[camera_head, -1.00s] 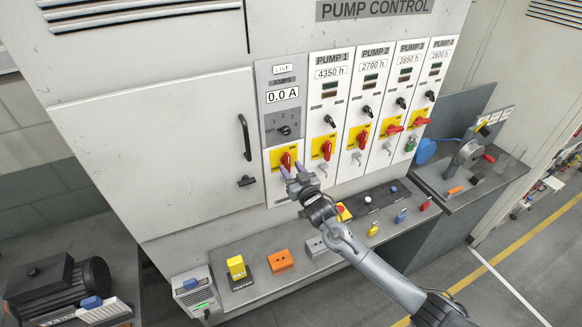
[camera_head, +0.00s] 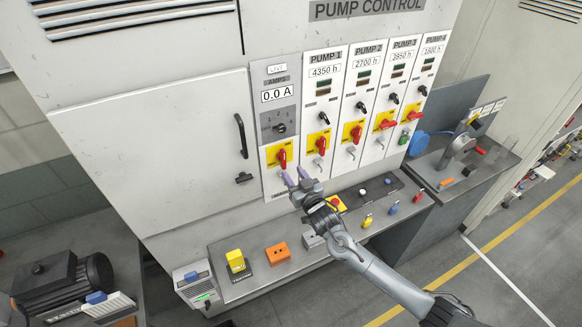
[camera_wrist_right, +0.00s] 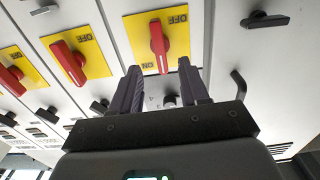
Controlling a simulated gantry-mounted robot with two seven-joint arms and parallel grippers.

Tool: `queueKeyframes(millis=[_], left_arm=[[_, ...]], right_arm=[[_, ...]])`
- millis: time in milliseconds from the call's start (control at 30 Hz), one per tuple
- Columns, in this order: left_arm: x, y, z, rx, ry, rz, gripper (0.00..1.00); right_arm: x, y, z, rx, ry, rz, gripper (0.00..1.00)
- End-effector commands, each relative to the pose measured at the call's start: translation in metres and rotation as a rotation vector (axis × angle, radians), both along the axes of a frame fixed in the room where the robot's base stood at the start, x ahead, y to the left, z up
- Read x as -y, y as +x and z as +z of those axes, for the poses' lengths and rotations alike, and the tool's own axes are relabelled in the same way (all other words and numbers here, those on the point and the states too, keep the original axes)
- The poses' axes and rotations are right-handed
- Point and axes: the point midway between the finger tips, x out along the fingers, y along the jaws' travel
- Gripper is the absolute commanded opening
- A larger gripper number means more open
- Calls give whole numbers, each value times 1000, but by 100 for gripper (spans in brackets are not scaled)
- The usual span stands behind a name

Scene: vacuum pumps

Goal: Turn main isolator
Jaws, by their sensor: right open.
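The main isolator's red handle (camera_head: 282,158) sits on a yellow plate under the amps display, left of the pump columns. In the right wrist view the red handle (camera_wrist_right: 158,46) runs nearly straight up and down on its yellow plate (camera_wrist_right: 178,22), marked OFF and ON. My right gripper (camera_head: 294,176) is open and empty just below the handle. In the wrist view its two fingers (camera_wrist_right: 160,68) stand either side of the handle's line, with their tips short of the handle. I cannot see contact. My left gripper is out of view.
Similar red handles on yellow plates, such as pump 1's (camera_head: 319,142), stand to the right. A cabinet door handle (camera_head: 241,136) is to the left. The bench below holds a yellow block (camera_head: 235,260), an orange block (camera_head: 277,254) and several padlocks.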

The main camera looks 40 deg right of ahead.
Motion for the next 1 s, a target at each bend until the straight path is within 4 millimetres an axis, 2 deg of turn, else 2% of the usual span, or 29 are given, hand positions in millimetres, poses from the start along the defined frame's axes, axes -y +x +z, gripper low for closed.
queueKeyframes(millis=[200, 733, 867, 967, 1000], left_arm=[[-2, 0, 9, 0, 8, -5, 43], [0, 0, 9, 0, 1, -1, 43], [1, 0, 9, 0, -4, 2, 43], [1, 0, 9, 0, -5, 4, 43], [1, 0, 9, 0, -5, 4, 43]], right_arm=[[-3, -12, 1, -1, 0, 1, 45], [-3, -15, -3, -5, 0, 0, 45], [-6, -26, -25, -41, 6, 0, 45], [-14, -47, -60, -96, 28, 2, 45], [-21, -60, -76, -121, 44, 6, 45]])
